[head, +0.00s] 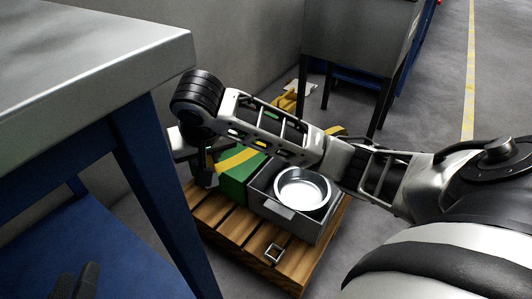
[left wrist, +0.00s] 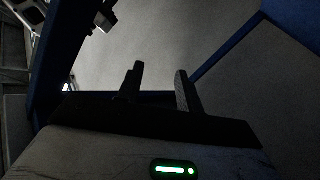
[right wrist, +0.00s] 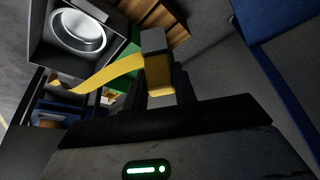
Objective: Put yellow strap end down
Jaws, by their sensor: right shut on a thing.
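The yellow strap (head: 238,160) lies over a green box (head: 232,185) on a wooden pallet in the head view. In the right wrist view the strap (right wrist: 105,75) runs from the left to its end (right wrist: 159,75), which sits between the fingers of my right gripper (right wrist: 161,80). A grey block (right wrist: 153,41) is at that end. My right gripper (head: 203,165) is shut on the strap end beside the green box, partly hidden by my arm in the head view. My left gripper (head: 76,282) is at the lower left; its fingers (left wrist: 158,82) are apart and empty in the left wrist view.
A grey bin (head: 290,215) with a silver bowl (head: 303,189) stands beside the green box on the pallet (head: 235,225). A metal square ring (head: 275,253) lies on the pallet. A blue table with a grey top (head: 90,50) stands at left.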

